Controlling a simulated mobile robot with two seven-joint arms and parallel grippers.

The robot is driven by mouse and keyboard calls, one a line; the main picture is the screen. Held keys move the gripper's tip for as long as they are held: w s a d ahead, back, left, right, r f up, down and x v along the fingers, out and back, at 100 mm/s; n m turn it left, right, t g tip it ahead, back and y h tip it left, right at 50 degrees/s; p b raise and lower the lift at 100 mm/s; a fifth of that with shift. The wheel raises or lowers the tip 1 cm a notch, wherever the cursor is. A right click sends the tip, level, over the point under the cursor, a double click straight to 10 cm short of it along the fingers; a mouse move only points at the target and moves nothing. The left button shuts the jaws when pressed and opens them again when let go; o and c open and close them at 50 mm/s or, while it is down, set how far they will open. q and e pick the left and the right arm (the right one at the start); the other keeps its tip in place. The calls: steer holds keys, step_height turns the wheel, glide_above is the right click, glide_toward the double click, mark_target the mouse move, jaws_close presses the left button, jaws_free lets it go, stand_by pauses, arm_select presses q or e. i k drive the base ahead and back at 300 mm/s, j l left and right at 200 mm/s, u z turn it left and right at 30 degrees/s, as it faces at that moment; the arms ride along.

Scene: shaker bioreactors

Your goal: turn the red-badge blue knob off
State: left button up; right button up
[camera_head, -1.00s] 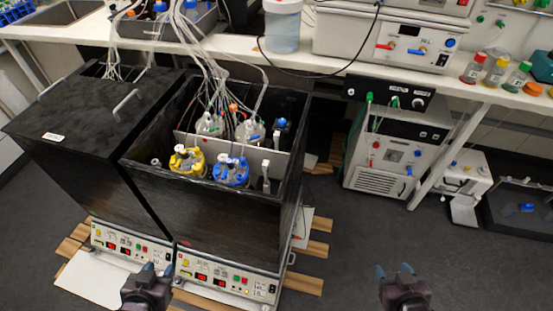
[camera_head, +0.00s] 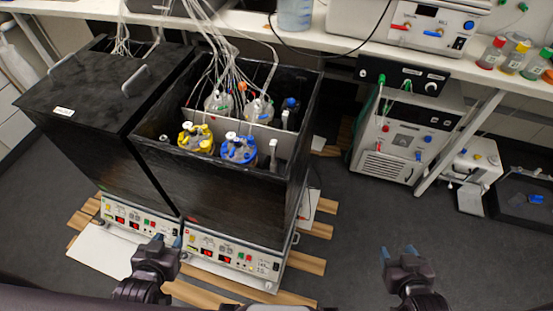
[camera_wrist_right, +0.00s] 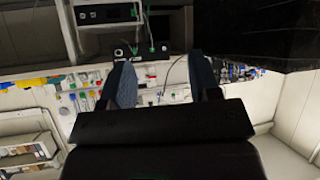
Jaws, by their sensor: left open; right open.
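I cannot make out which blue knob carries a red badge. The white bench-top unit (camera_head: 365,22) has a red handle (camera_head: 401,27) and a blue handle (camera_head: 433,33) on its front. The white floor unit (camera_head: 385,165) below the bench has a small blue knob (camera_head: 418,156) and a red one (camera_head: 379,146). My left gripper (camera_head: 167,242) is open and empty in front of the shaker control panels. My right gripper (camera_head: 397,252) is open and empty over bare floor, well apart from both units. Its two fingers (camera_wrist_right: 160,78) stand apart in the right wrist view.
Two black shaker boxes (camera_head: 100,80) stand left on wooden slats (camera_head: 308,263). The right one is open and holds bottles with yellow (camera_head: 196,137) and blue (camera_head: 238,148) caps. Colored bottles (camera_head: 515,57) stand on the bench.

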mark_target(291, 102)
steer(key=k, duration=0.6)
steer(key=u, duration=1.3)
steer(key=l+u, duration=0.2)
steer(key=u, duration=0.15)
steer(key=l+u, duration=0.2)
steer(key=u, duration=0.15)
steer(key=k+l, duration=0.1)
steer(key=l, duration=1)
steer(key=k+l, duration=0.15)
steer(key=l, duration=0.45)
steer(key=k+l, duration=0.1)
steer(key=l, duration=0.45)
steer(key=k+l, duration=0.1)
steer(key=l, duration=1)
steer(key=k, duration=0.05)
